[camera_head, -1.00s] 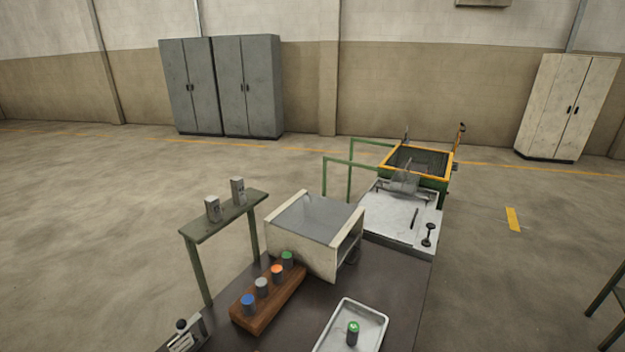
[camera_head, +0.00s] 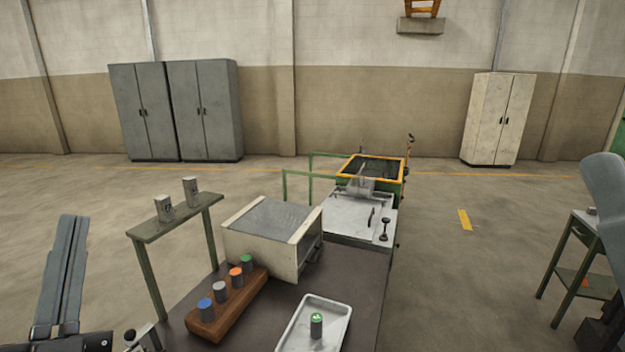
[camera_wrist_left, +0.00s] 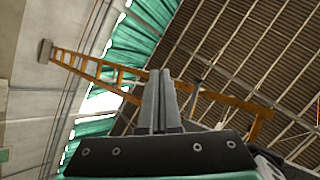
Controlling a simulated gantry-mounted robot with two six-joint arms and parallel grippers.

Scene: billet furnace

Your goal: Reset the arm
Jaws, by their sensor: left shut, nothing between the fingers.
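My left gripper (camera_head: 71,222) stands at the lower left of the head view, left of the workbench and clear of it. Its two dark grey fingers point up and lie closed together, with nothing between them. The closed fingers also show in the left wrist view (camera_wrist_left: 161,76), which faces the roof and an orange truss.
The dark bench (camera_head: 345,278) holds a wooden block (camera_head: 228,318) with several coloured-top cylinders, a white tray (camera_head: 289,343) with a green-topped cylinder (camera_head: 316,326), and a box furnace (camera_head: 238,236). A narrow green stand (camera_head: 150,280) is between my left gripper and the bench.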

